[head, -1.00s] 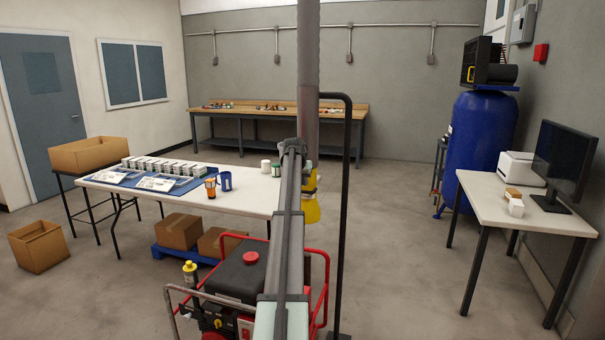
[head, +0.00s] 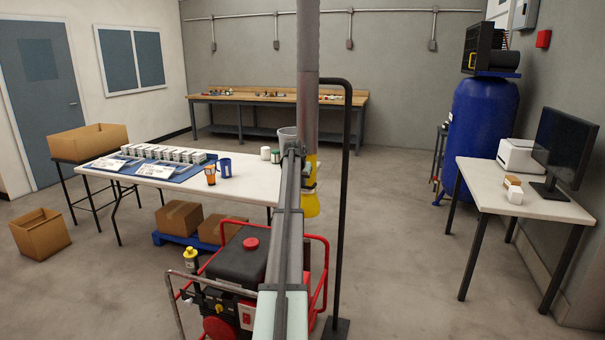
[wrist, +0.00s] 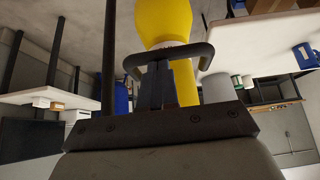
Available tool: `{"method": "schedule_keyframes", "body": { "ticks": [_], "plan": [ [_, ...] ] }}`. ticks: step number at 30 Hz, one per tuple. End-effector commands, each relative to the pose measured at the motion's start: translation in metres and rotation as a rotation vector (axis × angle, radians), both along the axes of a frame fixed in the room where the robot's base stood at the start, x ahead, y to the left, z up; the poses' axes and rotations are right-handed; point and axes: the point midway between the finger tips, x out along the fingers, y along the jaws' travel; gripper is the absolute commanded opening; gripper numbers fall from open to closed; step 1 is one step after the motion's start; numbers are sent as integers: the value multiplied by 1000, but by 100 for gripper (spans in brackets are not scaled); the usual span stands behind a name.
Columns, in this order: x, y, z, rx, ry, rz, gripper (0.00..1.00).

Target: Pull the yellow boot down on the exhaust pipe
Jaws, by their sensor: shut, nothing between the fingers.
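The grey exhaust pipe (head: 307,70) hangs vertically in the middle of the head view. The yellow boot (head: 311,205) is at its lower end, flared at the bottom, and partly hidden by my arm. In the wrist view the boot (wrist: 163,20) fills the top middle, its narrower part (wrist: 186,85) running down behind the fingers. My gripper (wrist: 168,65) is shut and empty, close to the boot. A dark bar with bent ends (wrist: 133,62) crosses at the fingertips; I cannot tell whether they touch it. My arm hides the gripper's tips in the head view.
A red-framed generator (head: 240,265) stands below the boot. A black post (head: 341,220) rises just right of the pipe. A white table (head: 255,180) with mugs and boxes is on the left. A desk (head: 530,192) and blue tank (head: 480,130) are on the right, with open floor between.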

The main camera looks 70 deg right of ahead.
Motion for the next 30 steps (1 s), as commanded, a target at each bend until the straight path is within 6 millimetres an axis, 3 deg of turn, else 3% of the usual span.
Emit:
{"method": "schedule_keyframes", "body": {
  "ticks": [6,15,21,30],
  "plan": [
    [-1,2,-71,5,2,0,0],
    [0,1,-153,3,1,-1,0],
    [0,0,-186,2,0,0,0],
    [0,-1,-201,0,0,0,0]
  ]
}}
